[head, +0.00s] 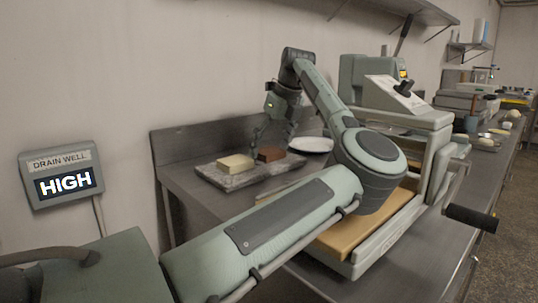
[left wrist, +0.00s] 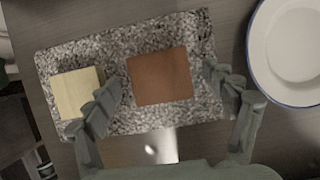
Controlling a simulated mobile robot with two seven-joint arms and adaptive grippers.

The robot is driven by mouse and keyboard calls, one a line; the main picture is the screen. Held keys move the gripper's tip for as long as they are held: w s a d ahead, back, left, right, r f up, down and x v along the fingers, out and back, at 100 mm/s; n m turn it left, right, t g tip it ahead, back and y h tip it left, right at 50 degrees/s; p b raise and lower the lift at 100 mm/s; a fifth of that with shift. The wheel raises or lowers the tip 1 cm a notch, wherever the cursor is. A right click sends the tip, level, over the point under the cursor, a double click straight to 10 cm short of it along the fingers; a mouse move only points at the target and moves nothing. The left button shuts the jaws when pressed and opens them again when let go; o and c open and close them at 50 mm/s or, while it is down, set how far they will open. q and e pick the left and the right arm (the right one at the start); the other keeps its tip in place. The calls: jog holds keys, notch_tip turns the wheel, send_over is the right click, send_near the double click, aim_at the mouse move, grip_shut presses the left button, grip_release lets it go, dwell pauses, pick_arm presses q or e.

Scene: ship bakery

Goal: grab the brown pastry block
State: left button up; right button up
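The brown pastry block (left wrist: 160,77) lies flat on a grey speckled slab (left wrist: 130,48). In the head view the brown block (head: 271,154) is partly covered by my left gripper. My left gripper (left wrist: 165,82) is open, with one finger on each side of the brown block in the left wrist view, and nothing is held. In the head view the left gripper (head: 273,135) points down over the slab (head: 232,180). How far the fingertips are above the slab is hard to tell. My right gripper is not in view.
A pale yellow block (left wrist: 78,92) lies on the slab beside the brown one, close to the left finger. A white plate (left wrist: 290,52) with a blue rim is to the right. A large machine (head: 395,110) stands right of the slab on the steel counter (head: 185,185); a wall is behind.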

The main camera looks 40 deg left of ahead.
pick_arm(q)
jog(key=c, duration=1.2)
jog(key=shift+r, duration=0.1)
